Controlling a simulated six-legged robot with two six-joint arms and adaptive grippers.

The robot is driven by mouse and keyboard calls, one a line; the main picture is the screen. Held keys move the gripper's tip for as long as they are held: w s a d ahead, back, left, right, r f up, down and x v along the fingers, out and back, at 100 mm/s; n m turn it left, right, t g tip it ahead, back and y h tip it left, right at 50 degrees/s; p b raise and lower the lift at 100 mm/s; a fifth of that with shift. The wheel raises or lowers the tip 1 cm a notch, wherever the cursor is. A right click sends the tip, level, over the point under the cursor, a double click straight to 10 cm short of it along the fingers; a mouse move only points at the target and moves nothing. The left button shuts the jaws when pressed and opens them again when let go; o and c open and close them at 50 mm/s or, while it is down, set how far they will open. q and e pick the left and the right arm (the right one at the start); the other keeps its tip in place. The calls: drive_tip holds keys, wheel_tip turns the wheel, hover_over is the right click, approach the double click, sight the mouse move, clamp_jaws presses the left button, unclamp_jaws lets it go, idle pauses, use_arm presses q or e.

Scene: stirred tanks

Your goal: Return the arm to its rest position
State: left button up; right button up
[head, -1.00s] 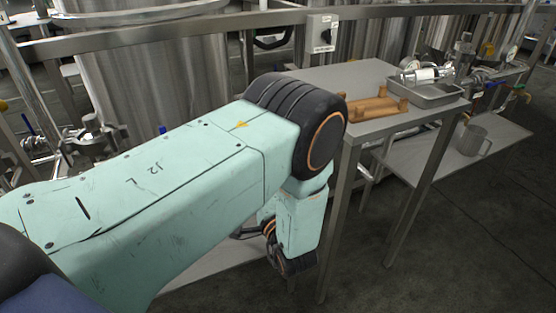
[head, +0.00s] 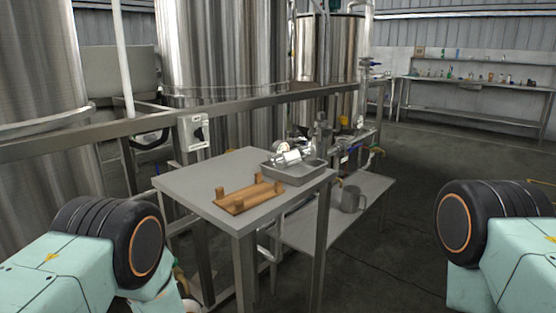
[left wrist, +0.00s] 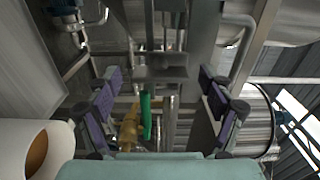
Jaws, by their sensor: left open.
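My left arm (head: 85,255) comes in at the lower left of the head view, bent at its dark joint. Its gripper is out of the head view. In the left wrist view my left gripper (left wrist: 160,98) is open, its two purple-padded fingers wide apart with nothing held between them. Behind the fingers are pipes, a green handle (left wrist: 145,115) and a brass-coloured fitting (left wrist: 129,128). My right arm (head: 500,245) shows at the right edge of the head view; its gripper is not in view.
A steel table (head: 190,188) carries a wooden stand (head: 248,198) and a grey tray (head: 300,176) holding a metal fitting (head: 290,157). A metal jug (head: 351,199) stands on a lower shelf (head: 305,236). A rail (head: 255,102) runs before large tanks. The floor at right is clear.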

use_arm(q)
drive_tip(key=v, duration=0.8)
drive_tip(key=w+a+n+b, duration=0.4)
drive_tip(key=n+b, duration=0.4)
drive_tip(key=n, duration=1.1)
drive_tip(key=shift+w+a+n, duration=0.2)
drive_tip(key=shift+a+n, duration=0.2)
drive_tip(key=shift+a, duration=0.2)
idle(0.5)
drive_tip(key=shift+f, duration=0.1)
